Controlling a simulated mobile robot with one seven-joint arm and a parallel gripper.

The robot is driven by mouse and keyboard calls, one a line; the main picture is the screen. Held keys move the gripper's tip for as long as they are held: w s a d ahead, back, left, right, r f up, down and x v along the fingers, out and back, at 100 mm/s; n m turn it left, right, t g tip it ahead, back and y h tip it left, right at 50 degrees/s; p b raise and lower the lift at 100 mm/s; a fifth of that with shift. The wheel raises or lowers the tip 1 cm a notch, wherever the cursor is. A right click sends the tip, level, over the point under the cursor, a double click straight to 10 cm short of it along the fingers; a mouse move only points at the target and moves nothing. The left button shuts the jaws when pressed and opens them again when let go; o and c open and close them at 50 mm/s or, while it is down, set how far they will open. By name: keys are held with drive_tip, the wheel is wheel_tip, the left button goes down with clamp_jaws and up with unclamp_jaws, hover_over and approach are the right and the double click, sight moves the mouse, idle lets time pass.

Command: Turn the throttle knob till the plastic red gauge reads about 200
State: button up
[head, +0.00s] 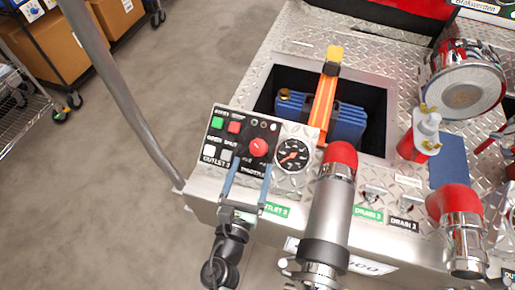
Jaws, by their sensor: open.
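The control panel (225,165) is black, near the middle of the head view. A round red knob (258,146) sits at its right side, above a label that seems to read THROTTLE. Just right of it is a round gauge (293,154) with a black face, pale rim and reddish needle pointing to the lower left; its numbers are too small to read. My gripper (252,161) is open, its two blue fingers reaching up the panel from below. The fingertips are close to the knob's lower side; I cannot tell whether they touch it.
A large red-capped metal pipe (330,210) stands close to the right of my gripper. Behind the panel, an orange-strapped blue can (347,124) sits in a recess. A second red-capped outlet (460,225) is further right. Open floor (110,190) lies left.

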sight(257, 151)
drive_tip(key=x, duration=0.5)
drive_tip(key=shift+w+d, duration=0.2)
drive_tip(key=shift+w, duration=0.15)
clamp_jaws()
